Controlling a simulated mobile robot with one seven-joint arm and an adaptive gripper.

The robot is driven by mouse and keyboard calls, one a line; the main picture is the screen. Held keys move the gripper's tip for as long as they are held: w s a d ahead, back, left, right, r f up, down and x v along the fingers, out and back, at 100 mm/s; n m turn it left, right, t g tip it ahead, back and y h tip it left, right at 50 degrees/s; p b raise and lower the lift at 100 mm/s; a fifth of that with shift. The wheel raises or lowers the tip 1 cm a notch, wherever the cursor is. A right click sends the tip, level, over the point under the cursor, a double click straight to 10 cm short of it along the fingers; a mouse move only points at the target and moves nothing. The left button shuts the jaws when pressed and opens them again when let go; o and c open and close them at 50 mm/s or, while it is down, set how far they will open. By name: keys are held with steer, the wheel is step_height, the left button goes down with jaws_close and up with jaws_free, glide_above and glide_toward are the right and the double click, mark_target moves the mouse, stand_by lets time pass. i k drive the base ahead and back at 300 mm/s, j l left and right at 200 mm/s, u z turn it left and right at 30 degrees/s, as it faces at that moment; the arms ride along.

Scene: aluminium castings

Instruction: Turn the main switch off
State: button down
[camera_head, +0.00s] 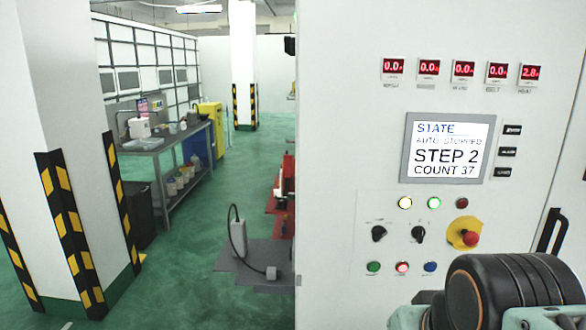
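The white control cabinet (335,180) fills the right half of the head view. On its front a red knob on a yellow round plate (465,235) sits right of two black rotary switches, one on the left (379,233) and one on the right (418,234). I cannot tell which of these, if any, is the main switch. The display (447,148) reads "STATE AUTO STOPPED STEP 2 COUNT 37". Part of my arm covers the panel's lower right, below the red knob. My gripper's fingers do not show.
Lamps and push buttons (402,267) surround the switches. A black door handle (551,232) is at the right. Left of the cabinet, a grey box with a cable (238,238) stands on a dark plate. A striped pillar (70,215) and a workbench (165,155) flank open green floor.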

mark_target(289, 162)
steer(key=j, duration=0.5)
steer(key=k+j, duration=0.15)
steer(key=j, duration=0.35)
steer(key=i+j+z, duration=0.1)
steer(key=i+j, duration=0.9)
steer(key=j, duration=0.1)
